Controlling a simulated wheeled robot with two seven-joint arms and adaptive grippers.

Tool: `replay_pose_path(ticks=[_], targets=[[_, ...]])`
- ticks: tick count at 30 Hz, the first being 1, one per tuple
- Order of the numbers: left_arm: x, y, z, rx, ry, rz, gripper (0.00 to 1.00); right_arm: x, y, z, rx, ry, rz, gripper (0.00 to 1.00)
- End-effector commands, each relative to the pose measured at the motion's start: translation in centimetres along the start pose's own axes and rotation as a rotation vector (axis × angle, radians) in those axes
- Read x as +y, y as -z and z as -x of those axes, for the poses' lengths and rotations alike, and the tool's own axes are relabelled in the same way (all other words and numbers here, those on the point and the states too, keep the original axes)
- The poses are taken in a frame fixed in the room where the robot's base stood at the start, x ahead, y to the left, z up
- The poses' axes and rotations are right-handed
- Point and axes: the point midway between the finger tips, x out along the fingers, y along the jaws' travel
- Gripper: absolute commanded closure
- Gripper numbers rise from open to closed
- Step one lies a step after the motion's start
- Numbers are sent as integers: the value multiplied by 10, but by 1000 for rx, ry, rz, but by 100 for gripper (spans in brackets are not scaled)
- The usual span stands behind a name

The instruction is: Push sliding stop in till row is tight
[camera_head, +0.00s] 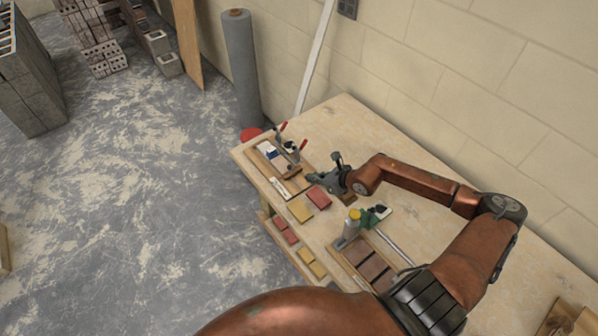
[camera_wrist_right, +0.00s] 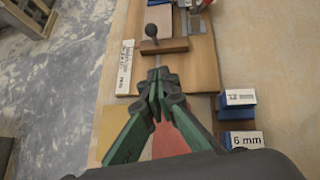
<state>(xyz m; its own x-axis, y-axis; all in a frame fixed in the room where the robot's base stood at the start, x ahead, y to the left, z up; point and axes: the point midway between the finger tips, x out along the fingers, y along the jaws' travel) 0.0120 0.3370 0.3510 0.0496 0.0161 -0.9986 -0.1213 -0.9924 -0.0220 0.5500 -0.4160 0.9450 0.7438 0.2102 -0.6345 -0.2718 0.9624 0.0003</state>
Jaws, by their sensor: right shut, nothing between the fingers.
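My right gripper (camera_head: 310,180) is shut and empty, and its green fingers fill the lower middle of the right wrist view (camera_wrist_right: 157,105). Its fingertips are just short of a wooden crossbar with a black ball knob (camera_wrist_right: 151,30), which looks like the sliding stop (camera_wrist_right: 170,46). A thin metal rod runs from the bar toward the fingertips; contact cannot be told. The bar lies across a wooden board (camera_wrist_right: 203,68), whose clamp end also shows in the head view (camera_head: 262,165). The row beyond the bar shows only in part. My left gripper is not in view.
A red tile (camera_head: 319,197) and a yellow tile (camera_head: 300,211) lie beside the board. A tray of brown tiles (camera_head: 338,256) is nearer me. The workbench (camera_head: 345,112) is bare toward the wall.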

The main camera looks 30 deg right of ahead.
Motion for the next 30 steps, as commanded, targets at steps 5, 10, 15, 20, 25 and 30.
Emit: replay_pose_path(ticks=[5, 10, 15, 20, 25, 30], targets=[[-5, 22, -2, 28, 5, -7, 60, 1, -1, -37, -2, -1, -2, 100], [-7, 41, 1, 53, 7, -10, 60, 0, -20, -51, -3, 0, 1, 100], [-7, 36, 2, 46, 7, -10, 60, 0, -28, -60, 1, 0, 0, 100], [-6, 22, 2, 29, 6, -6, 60, 0, -30, -62, 1, 0, 0, 100], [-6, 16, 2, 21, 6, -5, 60, 0, -30, -62, 2, 0, 0, 100], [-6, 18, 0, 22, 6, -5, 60, 0, -34, -66, -1, 0, -2, 100]])
